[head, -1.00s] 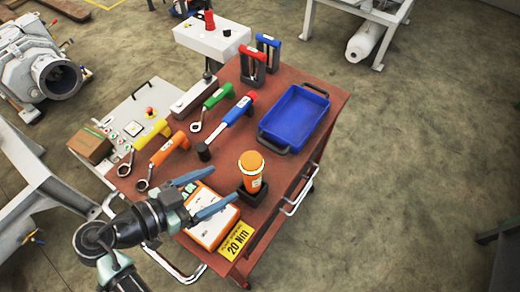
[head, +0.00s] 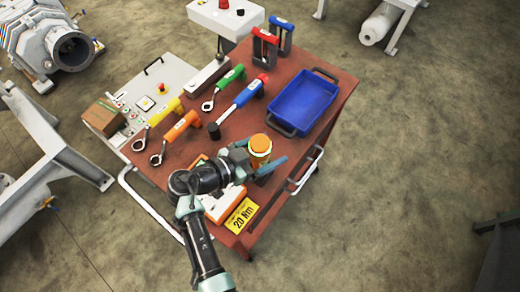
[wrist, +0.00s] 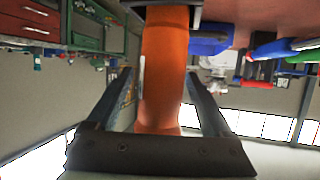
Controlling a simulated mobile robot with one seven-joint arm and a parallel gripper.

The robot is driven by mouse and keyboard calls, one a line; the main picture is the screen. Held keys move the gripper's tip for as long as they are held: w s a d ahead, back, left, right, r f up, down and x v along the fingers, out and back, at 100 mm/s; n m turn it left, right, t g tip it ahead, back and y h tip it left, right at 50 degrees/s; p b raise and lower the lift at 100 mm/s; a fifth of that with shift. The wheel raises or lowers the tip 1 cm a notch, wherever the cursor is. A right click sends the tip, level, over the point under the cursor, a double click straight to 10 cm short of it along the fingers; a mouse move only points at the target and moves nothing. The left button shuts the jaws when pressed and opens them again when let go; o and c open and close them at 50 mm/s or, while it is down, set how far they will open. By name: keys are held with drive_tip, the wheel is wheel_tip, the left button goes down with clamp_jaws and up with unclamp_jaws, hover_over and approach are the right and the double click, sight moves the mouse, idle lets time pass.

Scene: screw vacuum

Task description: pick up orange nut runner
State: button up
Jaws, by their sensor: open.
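The orange nut runner (head: 260,145) stands upright near the front right of the red-brown cart top. Its lower part and holder are mostly hidden behind my gripper in the head view. My gripper (head: 257,160) is around the tool, with one finger on its right side. In the wrist view, the orange body (wrist: 163,75) runs between the two fingers (wrist: 158,105) of my gripper. The fingers are open, with a visible gap on each side of the tool.
A blue tray (head: 300,103) lies to the right on the cart (head: 195,97). Orange, yellow, green and blue-red handled tools lie to the left. An orange-white box (head: 224,203) and a yellow "20 Nm" sign (head: 242,215) are at the front edge.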

drive_tip(key=shift+w+d+f, duration=0.2)
drive_tip(key=shift+w+d, duration=0.05)
clamp_jaws()
idle(1.2)
drive_tip(key=shift+r, duration=0.1)
